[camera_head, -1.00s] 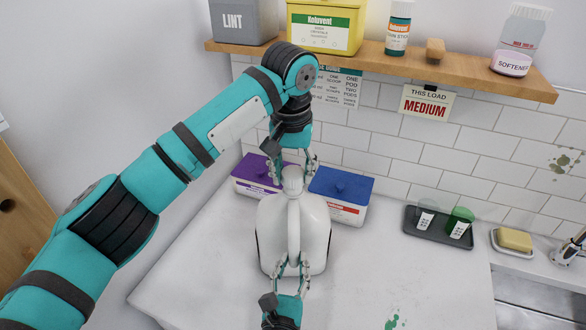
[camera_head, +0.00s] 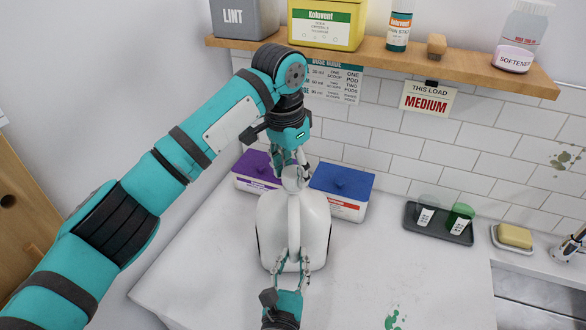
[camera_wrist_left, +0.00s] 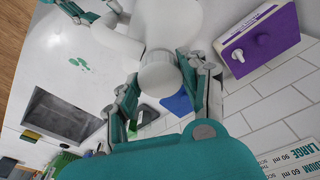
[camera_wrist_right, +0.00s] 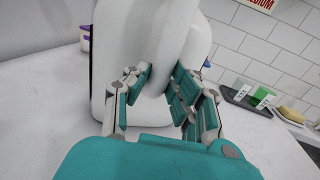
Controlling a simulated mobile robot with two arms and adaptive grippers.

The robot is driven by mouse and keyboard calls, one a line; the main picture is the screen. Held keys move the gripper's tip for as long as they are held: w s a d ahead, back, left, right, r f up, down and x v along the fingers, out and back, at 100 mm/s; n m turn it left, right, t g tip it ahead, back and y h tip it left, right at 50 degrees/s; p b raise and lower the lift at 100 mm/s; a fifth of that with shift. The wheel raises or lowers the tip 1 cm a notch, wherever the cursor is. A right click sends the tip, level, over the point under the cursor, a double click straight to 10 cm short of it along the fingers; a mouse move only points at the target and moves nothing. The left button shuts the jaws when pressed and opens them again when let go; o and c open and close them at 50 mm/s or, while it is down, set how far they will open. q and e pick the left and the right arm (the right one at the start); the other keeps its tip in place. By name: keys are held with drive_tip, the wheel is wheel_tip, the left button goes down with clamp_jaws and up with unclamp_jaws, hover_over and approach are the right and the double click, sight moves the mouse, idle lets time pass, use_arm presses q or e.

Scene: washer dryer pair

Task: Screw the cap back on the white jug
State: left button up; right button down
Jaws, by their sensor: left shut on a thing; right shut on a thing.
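The white jug (camera_head: 312,222) stands upright on the white counter, its handle facing me. The white cap (camera_wrist_left: 160,72) is at the jug's neck. My left gripper (camera_head: 290,168) reaches down from above and is shut on the cap, with a finger on either side of it in the left wrist view. My right gripper (camera_head: 292,262) is shut on the jug's handle (camera_wrist_right: 166,62) low at the front. Whether the cap's threads are engaged is hidden.
A purple-lidded box (camera_head: 250,172) and a blue-lidded box (camera_head: 342,190) stand right behind the jug. A dark tray (camera_head: 425,232) with cups and a soap dish (camera_head: 512,240) are to the right. A wooden shelf (camera_head: 390,62) with containers hangs above. The counter right of the jug is mostly clear.

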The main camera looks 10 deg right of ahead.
use_arm(q)
drive_tip(key=m, duration=0.4)
drive_tip(key=shift+w, duration=0.1)
drive_tip(key=m+g, duration=0.1)
drive_tip(key=m, duration=0.7)
drive_tip(key=shift+w, duration=0.1)
drive_tip(key=m, duration=0.4)
drive_tip(key=shift+d+g, duration=0.1)
drive_tip(key=shift+g, duration=0.3)
drive_tip(key=m, duration=0.4)
drive_tip(key=shift+y, duration=0.4)
drive_tip(key=m, duration=0.4)
drive_tip(key=shift+d, duration=0.1)
drive_tip(key=m+y, duration=0.1)
drive_tip(key=m, duration=0.6)
